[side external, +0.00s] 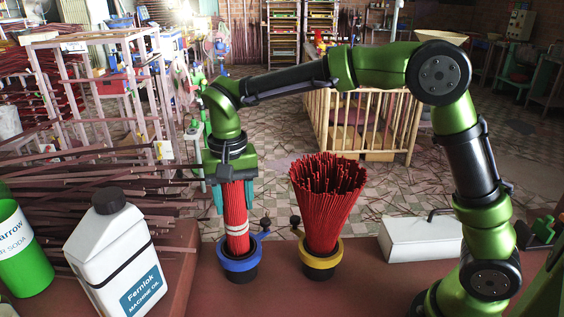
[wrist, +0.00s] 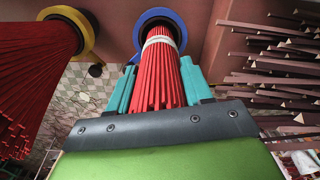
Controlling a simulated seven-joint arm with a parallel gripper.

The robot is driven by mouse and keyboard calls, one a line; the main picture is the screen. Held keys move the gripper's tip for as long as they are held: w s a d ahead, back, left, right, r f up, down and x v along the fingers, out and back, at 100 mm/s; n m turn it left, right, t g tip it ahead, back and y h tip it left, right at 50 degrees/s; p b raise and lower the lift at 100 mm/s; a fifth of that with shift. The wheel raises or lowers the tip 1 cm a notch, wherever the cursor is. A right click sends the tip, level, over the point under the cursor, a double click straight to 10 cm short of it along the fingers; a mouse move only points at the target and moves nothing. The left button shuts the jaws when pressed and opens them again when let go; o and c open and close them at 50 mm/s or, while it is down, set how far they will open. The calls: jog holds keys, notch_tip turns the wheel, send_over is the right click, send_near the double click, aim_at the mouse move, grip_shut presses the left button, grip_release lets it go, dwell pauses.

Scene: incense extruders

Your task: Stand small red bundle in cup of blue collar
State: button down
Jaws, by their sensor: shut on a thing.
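The small red bundle (side external: 235,217), tied with a pale band near its lower end, is upright. Its lower end is at the cup of the blue collar (side external: 240,262), inside the ring as far as I can tell. Whether it rests on the cup floor is hidden. My gripper (side external: 233,195) points down, with teal fingers on both sides of the bundle's upper part, shut on it. In the wrist view the bundle (wrist: 160,75) runs between the teal fingers to the blue collar (wrist: 140,38).
A larger, flared red bundle (side external: 325,200) stands in the yellow collar (side external: 320,260) to the right. A white oil jug (side external: 115,255) and a green soda container (side external: 22,258) stand at left. Dark sticks (side external: 130,205) lie behind them. A white box (side external: 420,238) is at right.

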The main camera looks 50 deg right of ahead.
jog(key=shift+f, duration=0.3)
jog(key=shift+c, duration=2)
grip_release()
notch_tip(320, 180, up, 17)
jog(key=shift+s, duration=0.1)
